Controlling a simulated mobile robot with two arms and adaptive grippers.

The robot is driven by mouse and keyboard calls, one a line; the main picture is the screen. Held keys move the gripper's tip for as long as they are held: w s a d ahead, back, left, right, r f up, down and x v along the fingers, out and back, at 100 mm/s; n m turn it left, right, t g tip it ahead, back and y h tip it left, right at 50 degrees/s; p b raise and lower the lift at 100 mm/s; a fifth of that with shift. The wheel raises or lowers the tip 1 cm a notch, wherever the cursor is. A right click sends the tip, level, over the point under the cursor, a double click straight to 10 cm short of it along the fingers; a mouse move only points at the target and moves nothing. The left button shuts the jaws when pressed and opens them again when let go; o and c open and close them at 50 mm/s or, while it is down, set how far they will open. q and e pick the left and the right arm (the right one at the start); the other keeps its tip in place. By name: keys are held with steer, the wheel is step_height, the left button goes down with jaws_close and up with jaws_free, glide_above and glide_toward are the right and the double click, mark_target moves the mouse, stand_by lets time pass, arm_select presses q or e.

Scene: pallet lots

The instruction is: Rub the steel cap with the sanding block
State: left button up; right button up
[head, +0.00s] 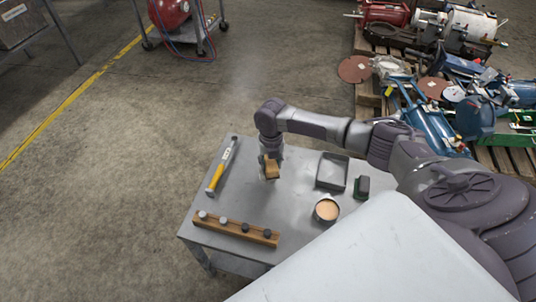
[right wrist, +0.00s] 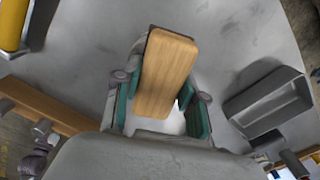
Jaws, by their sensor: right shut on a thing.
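My right gripper (right wrist: 160,108) is shut on the sanding block (right wrist: 168,72), a light wooden block with rounded corners. In the head view the sanding block (head: 271,169) is over the left middle of the grey table; I cannot tell whether it touches the top. A wooden rack (head: 232,229) at the table's front left holds several small round caps, some pale and some dark. The pale end cap (head: 202,215) and the one beside it look metallic, but I cannot tell which is the steel cap. The block's underside is hidden. My left gripper is not in view.
A yellow-and-grey hammer-like tool (head: 221,167) lies at the table's left edge. A grey tray (head: 332,171), a dark green block (head: 361,187) and a round tin (head: 327,209) with tan contents stand to the right. A loaded pallet (head: 510,160) is beyond.

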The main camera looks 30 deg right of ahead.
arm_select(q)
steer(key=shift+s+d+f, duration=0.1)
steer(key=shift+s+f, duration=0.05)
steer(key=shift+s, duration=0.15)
arm_select(e)
steer(key=shift+s+d, duration=0.1)
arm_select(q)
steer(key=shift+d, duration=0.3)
